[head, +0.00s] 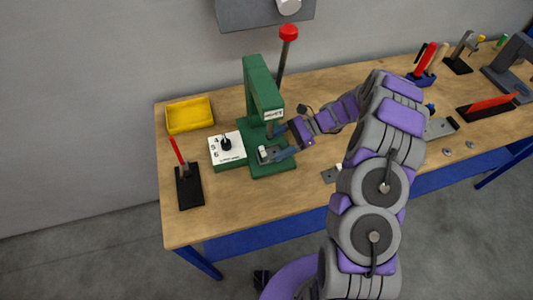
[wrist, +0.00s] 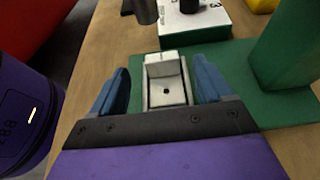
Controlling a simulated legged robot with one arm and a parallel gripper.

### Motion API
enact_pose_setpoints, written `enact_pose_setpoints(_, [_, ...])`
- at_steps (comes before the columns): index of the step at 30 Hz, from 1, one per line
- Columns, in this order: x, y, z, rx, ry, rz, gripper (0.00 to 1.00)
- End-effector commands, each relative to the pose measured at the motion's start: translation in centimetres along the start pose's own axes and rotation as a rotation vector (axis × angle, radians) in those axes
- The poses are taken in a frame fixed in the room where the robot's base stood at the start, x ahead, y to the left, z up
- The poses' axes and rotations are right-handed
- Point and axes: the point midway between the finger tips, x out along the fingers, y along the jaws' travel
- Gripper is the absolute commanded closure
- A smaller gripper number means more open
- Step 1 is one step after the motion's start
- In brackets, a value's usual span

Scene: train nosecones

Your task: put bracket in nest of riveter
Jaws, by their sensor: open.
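The green riveter (head: 262,90) stands on the bench, with a red-knobbed lever and a green base that also shows in the wrist view (wrist: 225,60). A pale metal bracket (wrist: 163,69) with an upright part and a flat part with a dark hole lies in the small grey nest (wrist: 147,95) on that base. Whether it is fully seated I cannot tell. My gripper (wrist: 161,75) is open, its blue fingers on either side of the bracket and nest, with gaps visible. In the head view my gripper (head: 282,152) is low at the riveter's base, partly covering the nest.
A white numbered dial box (head: 227,150) stands left of the riveter. A yellow bin (head: 189,115) and a black stand with a red-handled tool (head: 189,188) are further left. Several tools stand at the right.

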Motion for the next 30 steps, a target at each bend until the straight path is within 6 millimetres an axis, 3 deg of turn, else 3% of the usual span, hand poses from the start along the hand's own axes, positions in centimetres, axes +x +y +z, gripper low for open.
enact_pose_setpoints(7, [3.6, -0.3, -0.3, 0.001, 0.001, 0.003, 0.21])
enact_pose_setpoints(15, [4.1, -0.3, -0.2, 0.001, 0.0, 0.001, 0.21])
enact_pose_setpoints(30, [4.0, -0.3, -0.2, 0.0, 0.0, 0.001, 0.69])
